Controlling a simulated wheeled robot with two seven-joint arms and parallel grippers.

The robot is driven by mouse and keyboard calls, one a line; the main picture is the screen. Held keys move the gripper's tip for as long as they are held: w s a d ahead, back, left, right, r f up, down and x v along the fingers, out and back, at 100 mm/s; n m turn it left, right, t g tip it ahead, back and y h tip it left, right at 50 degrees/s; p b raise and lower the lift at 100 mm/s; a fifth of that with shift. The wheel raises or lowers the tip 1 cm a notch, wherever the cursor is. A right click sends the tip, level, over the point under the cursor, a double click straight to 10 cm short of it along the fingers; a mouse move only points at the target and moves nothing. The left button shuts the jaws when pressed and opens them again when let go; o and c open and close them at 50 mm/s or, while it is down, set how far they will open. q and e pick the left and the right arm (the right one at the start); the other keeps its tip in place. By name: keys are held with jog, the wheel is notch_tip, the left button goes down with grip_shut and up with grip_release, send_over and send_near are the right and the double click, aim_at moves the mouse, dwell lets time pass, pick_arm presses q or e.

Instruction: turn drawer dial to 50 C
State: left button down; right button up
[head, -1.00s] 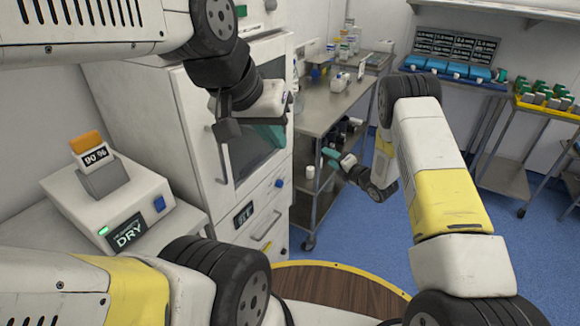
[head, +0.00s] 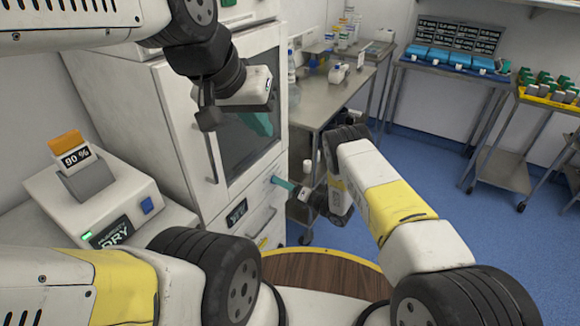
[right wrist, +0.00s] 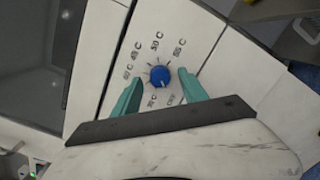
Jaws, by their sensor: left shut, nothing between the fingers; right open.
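In the head view my right gripper (head: 283,184) is at the cabinet's lower drawer front (head: 260,203), and the dial is hidden there. My left gripper (head: 258,122) is shut and empty in front of the cabinet's dark glass door, well above the drawer.
The white cabinet (head: 180,115) has a door handle at left and a small dark display (head: 237,213) on the drawer front. A steel trolley (head: 335,98) stands close on the right. A white device (head: 105,195) stands at left. Blue floor is open further right.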

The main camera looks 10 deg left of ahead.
jog(key=shift+w+a, duration=0.2)
jog(key=shift+a, duration=0.1)
grip_shut()
jog(key=shift+m, duration=0.3)
